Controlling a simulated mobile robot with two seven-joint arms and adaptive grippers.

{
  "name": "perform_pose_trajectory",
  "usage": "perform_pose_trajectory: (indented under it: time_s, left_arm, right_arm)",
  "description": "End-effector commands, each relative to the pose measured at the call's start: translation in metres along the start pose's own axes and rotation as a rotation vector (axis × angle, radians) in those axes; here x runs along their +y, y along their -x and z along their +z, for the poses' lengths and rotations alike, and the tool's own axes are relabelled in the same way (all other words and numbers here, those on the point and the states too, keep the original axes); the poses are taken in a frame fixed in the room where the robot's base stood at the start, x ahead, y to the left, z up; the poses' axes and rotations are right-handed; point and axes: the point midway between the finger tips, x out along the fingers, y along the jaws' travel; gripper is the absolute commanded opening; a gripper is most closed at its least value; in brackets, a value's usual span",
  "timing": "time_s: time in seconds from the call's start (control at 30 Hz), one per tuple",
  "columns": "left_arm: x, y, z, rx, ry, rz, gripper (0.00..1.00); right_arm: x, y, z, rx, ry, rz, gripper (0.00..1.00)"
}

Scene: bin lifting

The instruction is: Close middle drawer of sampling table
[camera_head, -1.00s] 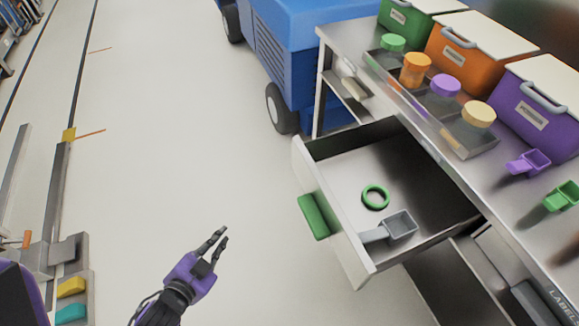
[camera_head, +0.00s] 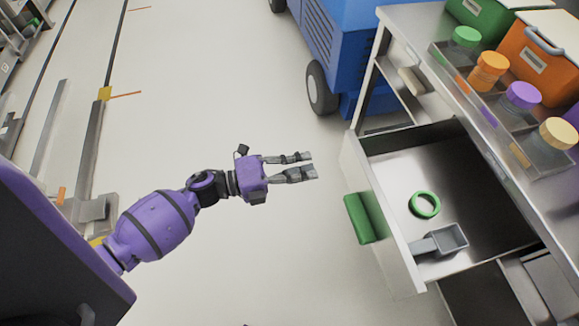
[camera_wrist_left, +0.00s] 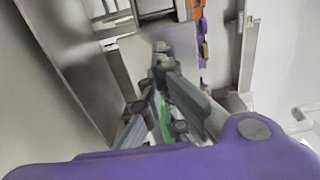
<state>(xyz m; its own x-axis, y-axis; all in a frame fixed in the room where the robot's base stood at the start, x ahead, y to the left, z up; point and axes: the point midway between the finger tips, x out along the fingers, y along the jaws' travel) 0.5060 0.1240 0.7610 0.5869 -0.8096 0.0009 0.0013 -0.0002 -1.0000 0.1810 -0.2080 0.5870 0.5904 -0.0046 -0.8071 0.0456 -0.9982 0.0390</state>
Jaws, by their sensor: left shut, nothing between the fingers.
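The sampling table (camera_head: 398,20) stands at the right in the head view. One of its drawers (camera_head: 384,227) is pulled well out, with a green handle (camera_head: 364,218) on its white front. A green ring (camera_head: 424,204) and a grey scoop (camera_head: 441,241) lie inside it. My left gripper (camera_head: 312,164) is shut and empty, left of the drawer front. Its fingers point at the front across a gap of bare floor. In the left wrist view, the fingertips (camera_wrist_left: 160,55) come together, with a green patch (camera_wrist_left: 166,125) partly hidden between the fingers. My right gripper is not in view.
Several lidded jars (camera_head: 490,70) stand in a tray on the tabletop, in front of green and orange boxes (camera_head: 535,62). A blue wheeled machine (camera_head: 335,45) stands behind the drawer. The floor (camera_head: 230,90) around my left gripper is clear.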

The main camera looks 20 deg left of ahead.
Motion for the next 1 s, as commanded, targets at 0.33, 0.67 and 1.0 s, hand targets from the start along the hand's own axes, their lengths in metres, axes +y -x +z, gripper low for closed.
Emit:
perform_pose_trajectory:
  time_s: [0.33,0.67,1.0]
  left_arm:
    - [-0.002,-0.065,0.0,0.0,0.001,-0.002,0.0]
    - [0.0,-0.079,0.0,-0.001,0.001,0.001,0.0]
    - [0.0,-0.081,0.0,-0.001,0.002,0.0,0.0]
  right_arm:
    - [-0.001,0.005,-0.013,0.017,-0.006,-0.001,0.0]
    - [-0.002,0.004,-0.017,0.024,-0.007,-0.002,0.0]
    - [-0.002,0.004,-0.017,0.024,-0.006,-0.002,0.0]
